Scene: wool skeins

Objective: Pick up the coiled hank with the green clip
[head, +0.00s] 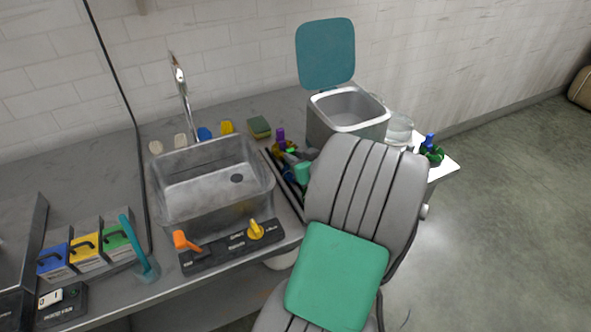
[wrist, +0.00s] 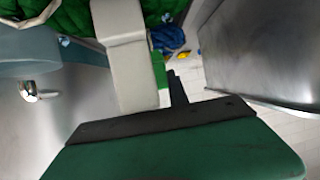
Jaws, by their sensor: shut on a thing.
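A dark green coiled hank (wrist: 70,18) fills the top left of the wrist view, very close to the camera. A pale finger of my gripper (wrist: 126,50) lies against it, and my gripper is shut on it. A small bright green piece (wrist: 158,72), perhaps the clip, shows beside the finger. A blue bundle (wrist: 168,40) is just behind. In the head view, a dark green coil (head: 434,154) with a blue piece (head: 429,140) shows at the counter's right end. My grey arm stands in front there and hides the gripper itself.
A steel sink (head: 213,205) is set in the grey counter (head: 140,185). A bin (head: 345,108) with a raised teal lid (head: 325,53) stands behind my arm, near a clear jar (head: 398,130). A dark rack (head: 283,180) with small colourful items lies beside the sink.

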